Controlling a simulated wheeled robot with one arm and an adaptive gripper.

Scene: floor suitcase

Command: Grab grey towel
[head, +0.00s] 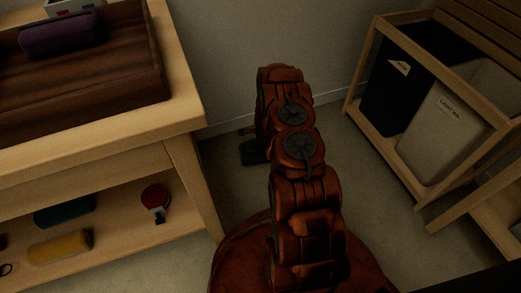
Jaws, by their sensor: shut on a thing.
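I cannot make out a grey towel in this view. My orange-brown arm rises through the middle of the head view and bends down at its far end. A dark part of my gripper (253,152) shows at the left of the arm, low over the floor beside the wooden table. The arm covers most of it, and its fingertips are not clear. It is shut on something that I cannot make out.
A wooden table (190,105) at left bears a dark brown tray (150,60) with a purple roll (60,35). Its lower shelf holds a green roll (65,211), a yellow roll (60,246) and a red round item (155,199). A wooden rack (362,70) with black (400,85) and pale (445,125) bins stands right.

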